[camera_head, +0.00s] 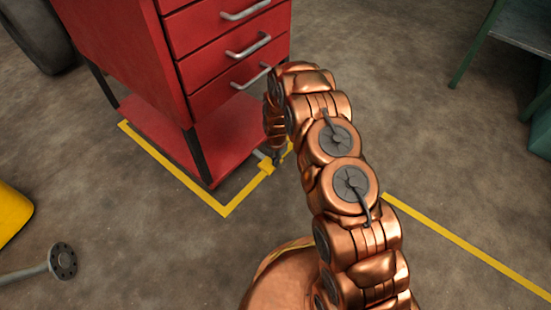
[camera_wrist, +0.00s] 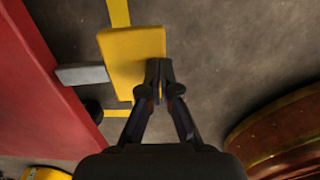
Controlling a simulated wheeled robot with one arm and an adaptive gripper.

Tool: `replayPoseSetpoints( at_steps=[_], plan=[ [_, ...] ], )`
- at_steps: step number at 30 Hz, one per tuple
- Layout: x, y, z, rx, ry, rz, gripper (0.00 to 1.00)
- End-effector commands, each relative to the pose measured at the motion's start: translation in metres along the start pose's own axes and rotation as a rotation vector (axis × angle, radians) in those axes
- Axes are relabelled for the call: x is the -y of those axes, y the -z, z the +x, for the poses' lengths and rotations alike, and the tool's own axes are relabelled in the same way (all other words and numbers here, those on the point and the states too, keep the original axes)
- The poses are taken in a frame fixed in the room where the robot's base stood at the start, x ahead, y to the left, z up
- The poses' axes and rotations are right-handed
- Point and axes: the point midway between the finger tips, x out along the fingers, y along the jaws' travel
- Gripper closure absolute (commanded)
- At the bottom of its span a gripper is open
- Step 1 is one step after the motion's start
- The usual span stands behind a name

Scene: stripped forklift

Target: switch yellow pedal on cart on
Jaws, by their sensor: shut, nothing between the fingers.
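The yellow pedal (camera_wrist: 125,55) is a flat plate at the lower edge of the red cart (camera_head: 135,60), joined to it by a short grey bar (camera_wrist: 82,74). In the head view the pedal (camera_head: 265,162) shows small and is partly hidden by my arm. My gripper (camera_wrist: 159,66) is shut and empty. Its fingertips overlap the pedal's right edge in the wrist view. I cannot tell whether they touch it. In the head view my gripper (camera_head: 280,156) is mostly hidden at the end of my arm.
Yellow floor tape (camera_head: 224,212) runs around the cart. The cart has several drawers with metal handles. A yellow object (camera_head: 11,211) and a grey flanged rod (camera_head: 60,263) lie at the left. A green-legged table (camera_head: 525,28) stands at the right. The floor between is clear.

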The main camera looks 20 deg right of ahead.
Motion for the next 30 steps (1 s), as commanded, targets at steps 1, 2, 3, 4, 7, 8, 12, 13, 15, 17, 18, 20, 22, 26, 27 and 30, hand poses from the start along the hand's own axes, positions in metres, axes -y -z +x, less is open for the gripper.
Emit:
replayPoseSetpoints(
  at_steps=[1, 2, 3, 4, 7, 8, 12, 13, 15, 17, 18, 20, 22, 26, 27, 30],
  plan=[
    [0.002, 0.001, 0.005, -0.002, 0.003, 0.001, 1.0],
    [0.003, 0.001, 0.009, -0.003, 0.004, 0.001, 1.0],
    [0.004, 0.001, 0.014, -0.002, 0.004, 0.001, 1.0],
    [0.004, 0.001, 0.018, -0.002, 0.003, 0.001, 1.0],
    [0.003, -0.001, 0.031, 0.002, 0.0, 0.0, 1.0],
    [0.002, -0.001, 0.034, 0.002, -0.001, 0.0, 1.0],
    [0.001, 0.0, 0.043, 0.001, 0.0, -0.001, 1.0],
    [0.001, 0.0, 0.044, 0.001, 0.0, -0.001, 1.0],
    [0.002, 0.0, 0.045, 0.001, 0.0, -0.001, 1.0],
    [0.002, 0.0, 0.045, 0.0, 0.0, -0.001, 1.0],
    [0.002, 0.0, 0.045, 0.0, 0.001, -0.001, 1.0],
    [0.002, 0.0, 0.046, 0.0, 0.001, -0.001, 1.0],
    [0.002, 0.001, 0.046, 0.0, 0.002, -0.001, 1.0],
    [0.003, 0.0, 0.043, 0.0, 0.002, 0.0, 1.0],
    [0.004, 0.0, 0.041, 0.0, 0.001, 0.0, 1.0],
    [0.006, -0.001, 0.031, 0.001, -0.001, -0.001, 1.0]
  ],
)
